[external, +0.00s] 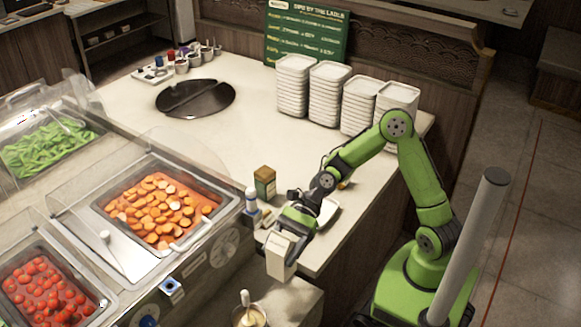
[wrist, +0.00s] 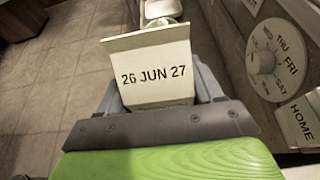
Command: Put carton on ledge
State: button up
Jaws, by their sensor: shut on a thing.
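My gripper (external: 287,238) is shut on a pale carton (external: 279,257). The carton hangs tilted past the front edge of the counter, above a lower pale ledge (external: 292,302). I cannot tell the exact height between carton and ledge. In the wrist view the carton (wrist: 153,78) sits between the fingers of my gripper (wrist: 160,98), its face printed "26 JUN 27". The fingertips are partly hidden behind the carton.
A bowl (external: 249,316) with a utensil stands on the ledge's left part. A white bottle (external: 251,200) and a brown-green box (external: 265,183) stand on the counter (external: 230,140). Food wells with clear guards lie left. A dial (wrist: 276,60) is close at right in the wrist view.

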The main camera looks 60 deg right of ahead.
jog(key=shift+f, duration=0.55)
jog(key=shift+f, duration=0.15)
notch_tip(320, 180, down, 10)
jog(key=b, duration=0.5)
jog(key=shift+s, duration=0.1)
jog(key=o, duration=1.5)
jog(key=shift+c, duration=0.2)
